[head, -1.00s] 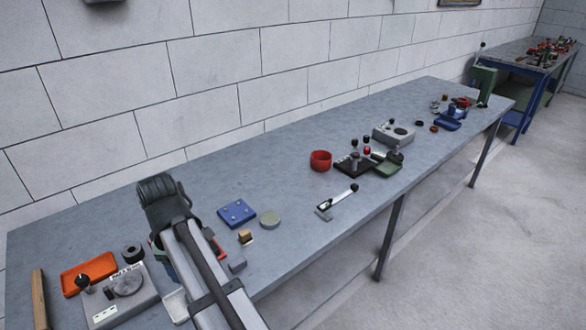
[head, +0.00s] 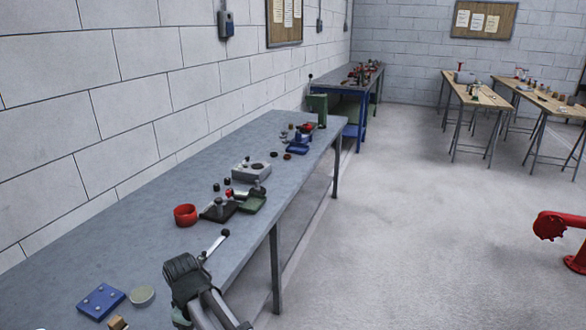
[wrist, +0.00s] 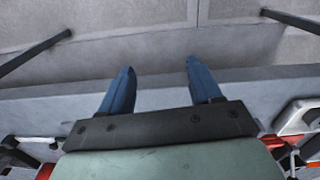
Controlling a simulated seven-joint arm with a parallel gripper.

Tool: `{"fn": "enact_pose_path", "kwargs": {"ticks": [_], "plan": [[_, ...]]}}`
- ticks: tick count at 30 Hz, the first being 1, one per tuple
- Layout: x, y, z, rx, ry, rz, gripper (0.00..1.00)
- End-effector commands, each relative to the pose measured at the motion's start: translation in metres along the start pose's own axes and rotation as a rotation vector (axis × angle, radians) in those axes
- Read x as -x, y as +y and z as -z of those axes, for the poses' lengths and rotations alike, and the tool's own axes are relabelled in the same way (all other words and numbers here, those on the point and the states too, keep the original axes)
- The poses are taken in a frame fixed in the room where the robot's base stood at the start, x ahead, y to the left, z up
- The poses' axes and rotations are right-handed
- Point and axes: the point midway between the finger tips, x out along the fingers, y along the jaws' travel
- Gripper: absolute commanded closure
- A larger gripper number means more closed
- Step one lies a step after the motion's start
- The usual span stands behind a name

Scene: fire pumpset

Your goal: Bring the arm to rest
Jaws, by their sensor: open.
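My gripper (wrist: 158,92) shows in the wrist view with its two blue fingers spread apart and nothing between them. Beyond the fingers are the grey bench edge and the floor. In the head view my arm reaches up from the bottom, in front of the near edge of the long grey bench (head: 160,228); the gripper itself is hidden there behind the arm.
On the bench are a blue plate (head: 101,301), a pale round disc (head: 142,295), a red bowl (head: 185,214), a grey-handled lever (head: 216,243) and a light grey block (head: 251,171). A red pipe fitting (head: 552,226) stands far right.

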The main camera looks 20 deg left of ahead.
Motion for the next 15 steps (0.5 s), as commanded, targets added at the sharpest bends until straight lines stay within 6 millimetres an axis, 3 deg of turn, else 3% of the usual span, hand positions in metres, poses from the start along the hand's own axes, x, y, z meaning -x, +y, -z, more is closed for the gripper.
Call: {"fn": "enact_pose_path", "kwargs": {"ticks": [1,6,15], "plan": [[-0.009,0.016,-0.019,-0.05,-0.001,0.001,0.37],[-0.033,0.06,-0.07,-0.207,-0.001,0.0,0.37],[-0.072,0.121,-0.17,-0.483,-0.001,0.0,0.37]]}}
